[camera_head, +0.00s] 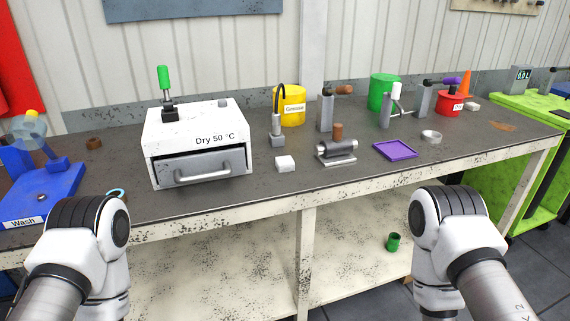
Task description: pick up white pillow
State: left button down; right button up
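A small white block (285,163) lies on the dark worktop, in front of the oven's right side and left of a grey metal cylinder fixture. It looks like the white pillow, though its details are too small to make out. Neither gripper is in view. Nothing touches the white block.
A white "Dry 50 °C" oven (200,140) stands to the left, a blue "Wash" station (45,185) further left. The cylinder fixture (337,150) and purple tray (395,150) are to the right. A yellow grease bucket (291,105) stands behind. The worktop before the block is clear.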

aim_at(283, 164)
jog(key=i+l+u, duration=0.1)
jog(key=l, duration=0.3)
jog(key=i+l+u, duration=0.1)
jog(key=l, duration=0.35)
jog(key=i+l, duration=0.25)
jog(key=l, duration=0.15)
jog(key=i+l+u, duration=0.15)
jog(key=l, duration=0.3)
jog(key=i+l+u, duration=0.1)
jog(key=l, duration=0.35)
